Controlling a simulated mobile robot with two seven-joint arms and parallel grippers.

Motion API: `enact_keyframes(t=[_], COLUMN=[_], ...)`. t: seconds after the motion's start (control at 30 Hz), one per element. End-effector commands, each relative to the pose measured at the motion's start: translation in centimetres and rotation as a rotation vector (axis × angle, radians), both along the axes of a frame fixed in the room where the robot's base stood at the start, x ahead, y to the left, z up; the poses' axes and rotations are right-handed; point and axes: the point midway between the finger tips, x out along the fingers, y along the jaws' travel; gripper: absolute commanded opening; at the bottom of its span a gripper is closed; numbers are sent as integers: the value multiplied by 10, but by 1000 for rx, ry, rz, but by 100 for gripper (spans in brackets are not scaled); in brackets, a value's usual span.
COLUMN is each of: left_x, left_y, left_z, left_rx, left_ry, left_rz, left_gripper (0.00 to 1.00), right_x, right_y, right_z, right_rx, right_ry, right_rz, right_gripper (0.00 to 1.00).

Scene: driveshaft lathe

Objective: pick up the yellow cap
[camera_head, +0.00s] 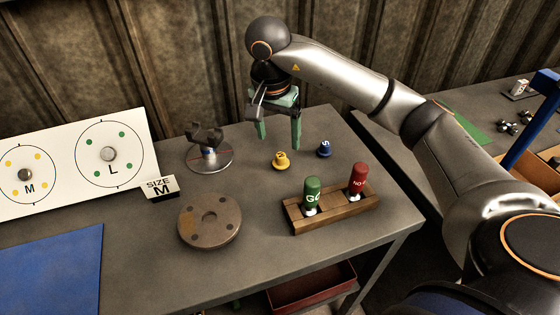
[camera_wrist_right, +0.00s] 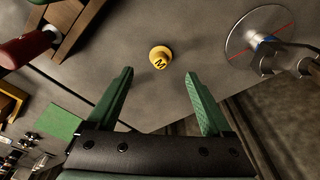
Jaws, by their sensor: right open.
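The yellow cap (camera_head: 281,160), a small flanged piece marked M, stands on the grey table. In the right wrist view the yellow cap (camera_wrist_right: 160,58) lies beyond the fingertips, roughly midway between them. My right gripper (camera_head: 279,143) has green fingers and is open and empty, above and behind the cap. The open fingers also show in the right wrist view (camera_wrist_right: 160,85). The left gripper is not in view.
A blue cap (camera_head: 324,149) stands just right of the yellow one. A wooden block (camera_head: 332,210) holds green GO and red NO-GO gauges in front. A round brown flange (camera_head: 209,220) and a metal stand (camera_head: 209,157) are to the left.

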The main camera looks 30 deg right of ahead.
Motion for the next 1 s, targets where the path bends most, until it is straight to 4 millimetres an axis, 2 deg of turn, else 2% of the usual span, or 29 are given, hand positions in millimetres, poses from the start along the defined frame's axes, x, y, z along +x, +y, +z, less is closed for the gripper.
enact_keyframes(t=[0.03,0.1,0.37,0.63,0.97,1.0], left_x=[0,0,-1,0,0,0], left_y=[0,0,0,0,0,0], left_z=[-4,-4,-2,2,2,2], left_rx=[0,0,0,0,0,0], left_ry=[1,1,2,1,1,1], left_rz=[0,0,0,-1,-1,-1], left_gripper=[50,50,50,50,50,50], right_x=[0,1,3,8,9,9], right_y=[0,-2,-5,-14,-15,-15], right_z=[-11,-19,-35,-72,-79,-79], right_rx=[2,2,4,4,3,3], right_ry=[4,4,2,3,-2,-2], right_rz=[0,0,-2,-1,-1,-1], right_gripper=[84,84,84,84,84,80])
